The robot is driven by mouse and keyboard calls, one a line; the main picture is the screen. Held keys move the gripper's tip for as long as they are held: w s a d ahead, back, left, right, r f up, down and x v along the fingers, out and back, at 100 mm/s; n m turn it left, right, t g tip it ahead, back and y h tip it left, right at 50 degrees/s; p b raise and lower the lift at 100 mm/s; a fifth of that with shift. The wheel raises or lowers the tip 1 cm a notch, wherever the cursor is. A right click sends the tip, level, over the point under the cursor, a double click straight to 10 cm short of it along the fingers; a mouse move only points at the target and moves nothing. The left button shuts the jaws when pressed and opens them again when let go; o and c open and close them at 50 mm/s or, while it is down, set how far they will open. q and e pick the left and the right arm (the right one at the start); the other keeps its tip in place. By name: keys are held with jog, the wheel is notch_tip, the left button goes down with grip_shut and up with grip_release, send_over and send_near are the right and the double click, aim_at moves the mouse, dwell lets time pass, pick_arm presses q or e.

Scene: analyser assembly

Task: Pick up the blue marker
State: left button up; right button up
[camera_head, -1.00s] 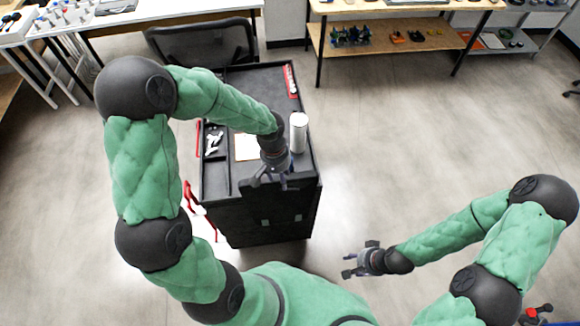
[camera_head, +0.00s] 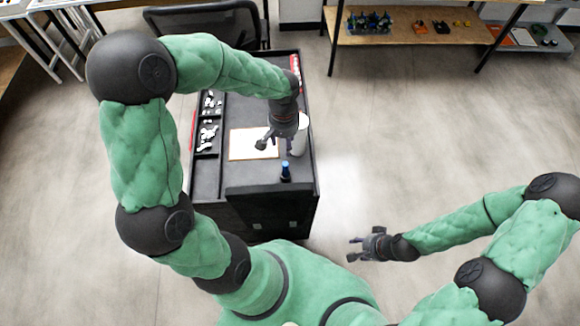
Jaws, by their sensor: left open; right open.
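The blue marker (camera_head: 285,171) stands upright on the near part of the black cart top (camera_head: 207,180), a dark body with a blue upper end. My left gripper (camera_head: 273,146) is open and empty above the cart, a little beyond and to the left of the marker in the picture, apart from it. It hangs over the right part of a white sheet. My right gripper (camera_head: 354,250) is open and empty, off to the right of the cart above the floor.
A white cylinder (camera_head: 300,138) stands right beside my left gripper, partly hidden by it. The white sheet (camera_head: 247,144) lies on the cart. A side tray (camera_head: 206,133) holds small white parts. A black chair (camera_head: 208,24) is behind the cart. A shelf (camera_head: 395,44) stands at the back right.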

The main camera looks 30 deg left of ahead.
pick_arm(q)
jog(key=b, duration=0.5)
send_near(285, 168)
jog(key=shift+w+a+f, duration=0.1)
jog(key=shift+w+a, duration=0.05)
jog(key=shift+w, duration=0.35)
jog(key=shift+w+a+f, duration=0.1)
jog(key=shift+w, duration=0.35)
jog(key=shift+f+b, duration=0.45)
jog(key=shift+f, duration=0.1)
notch_tip(285, 168, down, 6)
jog(key=shift+s+r+b, duration=0.1)
jog(key=shift+r+b, duration=0.15)
jog(key=shift+b, duration=0.3)
jog(key=shift+s+f+b, duration=0.15)
jog(key=shift+f+b, duration=0.2)
jog(key=shift+f, duration=0.95)
jog(key=shift+s+f+b, duration=0.15)
jog(key=shift+f+b, duration=0.15)
jog(key=shift+f, duration=1)
grip_shut()
